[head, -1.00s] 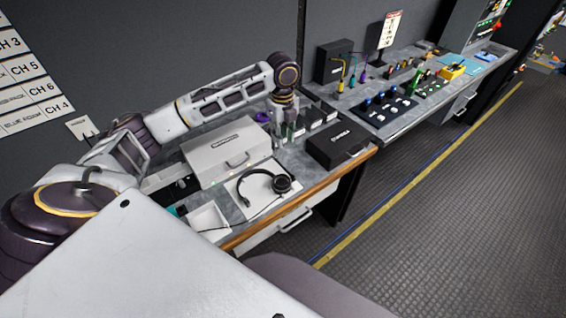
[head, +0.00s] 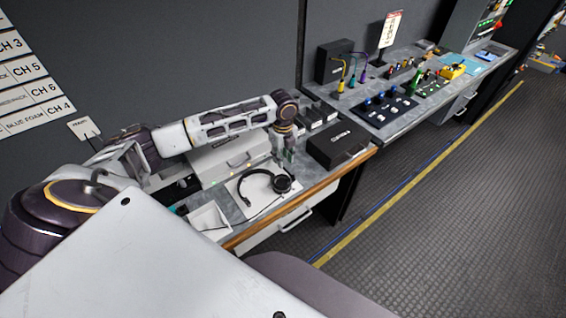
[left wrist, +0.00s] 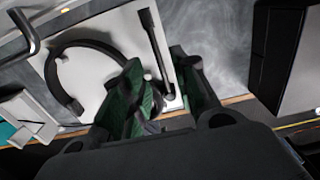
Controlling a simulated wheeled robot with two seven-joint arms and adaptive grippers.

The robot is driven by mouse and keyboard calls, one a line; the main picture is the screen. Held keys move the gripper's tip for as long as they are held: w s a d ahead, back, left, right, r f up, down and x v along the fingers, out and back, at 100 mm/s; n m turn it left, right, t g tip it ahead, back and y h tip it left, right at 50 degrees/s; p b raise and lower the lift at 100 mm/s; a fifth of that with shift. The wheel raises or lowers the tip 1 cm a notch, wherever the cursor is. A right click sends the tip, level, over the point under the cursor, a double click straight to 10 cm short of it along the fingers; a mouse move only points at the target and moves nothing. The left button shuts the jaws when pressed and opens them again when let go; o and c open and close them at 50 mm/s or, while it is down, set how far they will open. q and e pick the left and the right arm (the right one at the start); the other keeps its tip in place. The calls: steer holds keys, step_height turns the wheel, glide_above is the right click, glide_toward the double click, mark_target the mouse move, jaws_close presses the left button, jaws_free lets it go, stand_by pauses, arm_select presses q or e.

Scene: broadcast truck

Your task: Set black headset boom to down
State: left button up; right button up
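The black headset (head: 243,190) lies on a white mat (head: 251,205) on the near bench. In the left wrist view its curved headband (left wrist: 55,75) is at the left, and its thin black boom (left wrist: 154,42) is a straight rod running from the top down between my fingers. My left gripper (head: 289,160) hangs fingers-down just above the ear-cup end of the headset. In the left wrist view its green-padded fingers (left wrist: 157,75) are apart, one on each side of the boom; contact cannot be told. The fingers partly hide the ear cup. My right gripper is not in view.
A grey case (head: 212,168) stands behind the mat, and a black box (head: 338,143) lies to the right. A white tray (head: 209,222) is at the near left. The bench has a wooden front edge (head: 262,228). A second bench with connectors stands farther back.

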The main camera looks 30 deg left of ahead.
arm_select(q)
steer(key=shift+f, duration=1.7)
jaws_close()
